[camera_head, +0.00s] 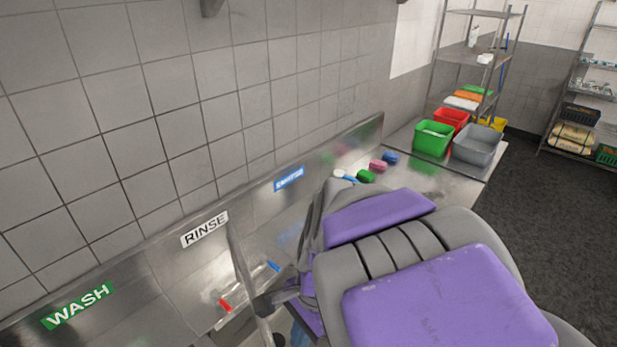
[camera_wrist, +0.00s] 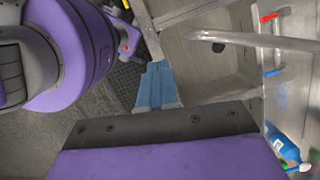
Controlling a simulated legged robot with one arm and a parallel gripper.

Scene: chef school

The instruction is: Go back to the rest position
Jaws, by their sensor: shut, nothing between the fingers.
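My gripper (camera_wrist: 158,88) shows in the wrist view as two blue fingers close together, shut and empty. Its tips are near the front edge of the metal sink counter (camera_wrist: 185,14), with the dark floor mat to their left. In the head view my purple and grey arm is folded large across the lower right and hides most of the gripper. The sink basin (camera_wrist: 215,62) lies to the right of the fingers in the wrist view.
A curved tap (camera_wrist: 235,38) crosses the sink. A blue bottle (camera_wrist: 284,147) stands at lower right. Several coloured items, including a green one (camera_head: 366,176), lie on the counter. A green bin (camera_head: 433,140) and grey bin (camera_head: 476,146) stand farther back. Floor at right (camera_head: 560,215) is clear.

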